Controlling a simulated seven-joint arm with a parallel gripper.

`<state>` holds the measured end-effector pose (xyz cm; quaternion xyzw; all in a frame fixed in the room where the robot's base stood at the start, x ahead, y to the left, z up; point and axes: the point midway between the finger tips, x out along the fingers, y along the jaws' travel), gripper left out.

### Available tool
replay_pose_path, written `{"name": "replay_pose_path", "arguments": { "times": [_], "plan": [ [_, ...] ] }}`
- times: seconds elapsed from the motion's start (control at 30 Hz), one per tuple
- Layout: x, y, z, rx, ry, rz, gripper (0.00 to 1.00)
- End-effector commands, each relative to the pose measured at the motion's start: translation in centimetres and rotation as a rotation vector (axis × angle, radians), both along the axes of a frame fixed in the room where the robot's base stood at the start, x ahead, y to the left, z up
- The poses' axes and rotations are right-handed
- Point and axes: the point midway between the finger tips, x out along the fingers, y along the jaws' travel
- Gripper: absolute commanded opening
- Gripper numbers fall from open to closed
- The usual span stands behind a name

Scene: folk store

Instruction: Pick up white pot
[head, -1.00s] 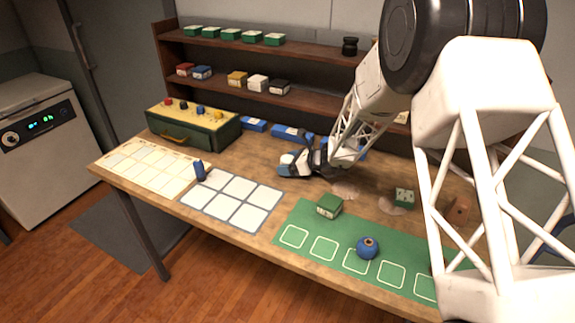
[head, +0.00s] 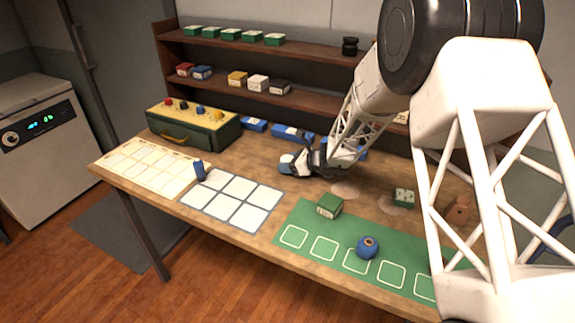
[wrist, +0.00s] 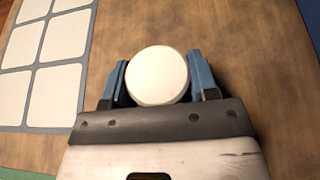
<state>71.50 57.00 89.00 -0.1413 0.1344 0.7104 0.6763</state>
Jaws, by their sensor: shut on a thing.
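The white pot (wrist: 157,76) shows in the wrist view as a round, pale top between the two blue fingers of my gripper (wrist: 158,80). The fingers touch it on both sides, so my gripper is shut on it. In the head view my gripper (head: 291,166) is over the middle of the wooden table, to the right of the white-squared mat.
A blue-edged mat with white squares (head: 236,187) lies left of my gripper, with a blue piece (head: 200,170) by its corner. A green mat (head: 325,264) in front holds a green box (head: 329,206) and a blue round pot (head: 367,248). A green case (head: 205,135) and blue boxes stand behind.

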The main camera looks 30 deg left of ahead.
Motion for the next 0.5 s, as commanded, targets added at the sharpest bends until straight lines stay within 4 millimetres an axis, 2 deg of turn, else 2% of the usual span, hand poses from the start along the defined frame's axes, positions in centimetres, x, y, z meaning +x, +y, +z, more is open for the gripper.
{"name": "replay_pose_path", "arguments": {
  "times": [0.27, 0.5],
  "plan": [
    [0.0, 0.0, 0.1, 0.0, 0.0, 0.0, 0.27],
    [0.0, 0.0, 1.5, 0.0, -0.001, 0.0, 0.27]
  ]
}}
